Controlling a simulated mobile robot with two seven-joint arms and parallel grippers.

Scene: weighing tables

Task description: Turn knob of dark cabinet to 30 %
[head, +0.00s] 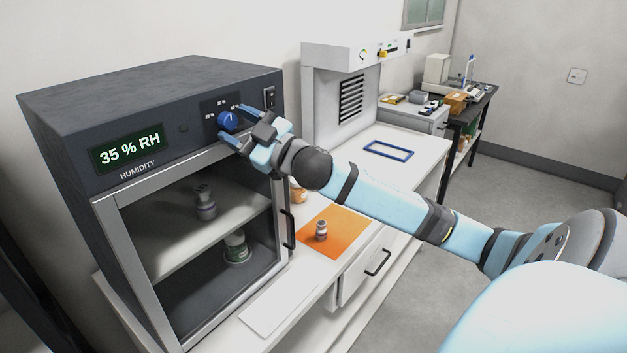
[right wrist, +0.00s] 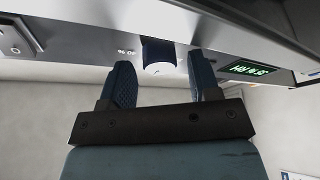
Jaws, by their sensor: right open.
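The dark cabinet (head: 150,110) stands at the left in the head view, its display (head: 128,148) reading "35 % RH" above the word HUMIDITY. Its blue knob (head: 228,121) sits on the front panel, right of the display. My right gripper (head: 238,124) is at the knob, with its fingers open on either side of it. In the right wrist view the knob (right wrist: 158,55) shows between and beyond the two open fingertips (right wrist: 160,78); I cannot tell whether they touch it. The lit display (right wrist: 248,70) is at the right there. My left gripper is not in view.
A switch (head: 269,97) is right of the knob. Below, the glass door has a dark handle (head: 289,229), with bottles (head: 205,203) inside. A small bottle (head: 321,231) stands on an orange mat (head: 345,226) on the white bench. A blue frame (head: 388,151) lies farther back.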

